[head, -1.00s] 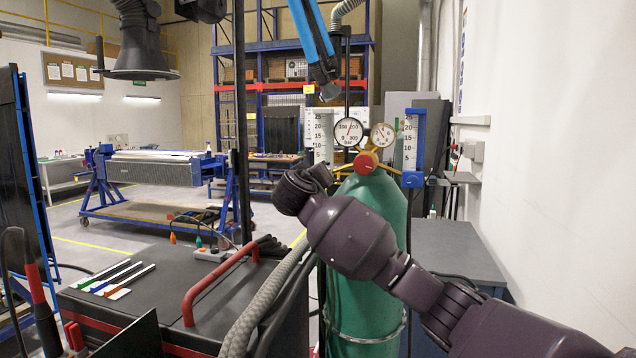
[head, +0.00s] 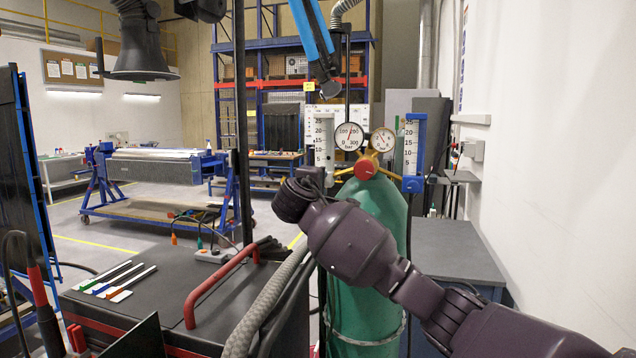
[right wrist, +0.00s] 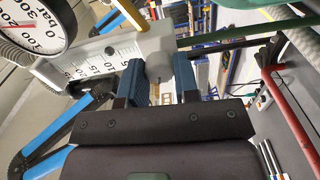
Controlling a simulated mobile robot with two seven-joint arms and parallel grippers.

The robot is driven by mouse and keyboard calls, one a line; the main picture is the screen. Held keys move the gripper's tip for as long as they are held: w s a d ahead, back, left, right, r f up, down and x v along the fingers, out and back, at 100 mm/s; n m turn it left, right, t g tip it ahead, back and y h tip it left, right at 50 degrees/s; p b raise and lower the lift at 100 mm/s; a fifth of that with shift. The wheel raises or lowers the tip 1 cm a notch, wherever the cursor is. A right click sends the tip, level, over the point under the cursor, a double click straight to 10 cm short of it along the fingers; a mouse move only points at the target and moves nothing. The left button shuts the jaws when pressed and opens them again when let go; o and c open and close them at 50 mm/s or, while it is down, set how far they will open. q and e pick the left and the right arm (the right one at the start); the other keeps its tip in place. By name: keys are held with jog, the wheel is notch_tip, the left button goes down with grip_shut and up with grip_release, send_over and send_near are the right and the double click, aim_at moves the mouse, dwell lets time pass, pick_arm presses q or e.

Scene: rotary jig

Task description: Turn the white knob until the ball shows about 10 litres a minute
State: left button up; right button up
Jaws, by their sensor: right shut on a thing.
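The left flowmeter (head: 324,142), a clear scaled block, stands left of the round gauges on the green cylinder (head: 365,270). It also shows tilted in the right wrist view (right wrist: 97,62). There the pale grey-white knob (right wrist: 159,65) sits between the blue-green fingers of my right gripper (right wrist: 162,75), which is shut on it. In the head view my right gripper (head: 313,178) is at the foot of the left flowmeter, mostly hidden by my wrist. My left gripper is not in view.
A second flowmeter (head: 411,150) with a blue body stands to the right. Two gauges (head: 349,136) and a red knob (head: 366,168) are close beside my gripper. A dark cart (head: 150,300) with a red handle (head: 215,288) stands to the left. A grey bench (head: 450,250) is behind.

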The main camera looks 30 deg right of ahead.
jog(key=shift+f+n, duration=0.15)
jog(key=shift+n, duration=4.35)
jog(key=o, duration=0.9)
jog(key=b+v, duration=0.2)
jog(key=v, duration=0.9)
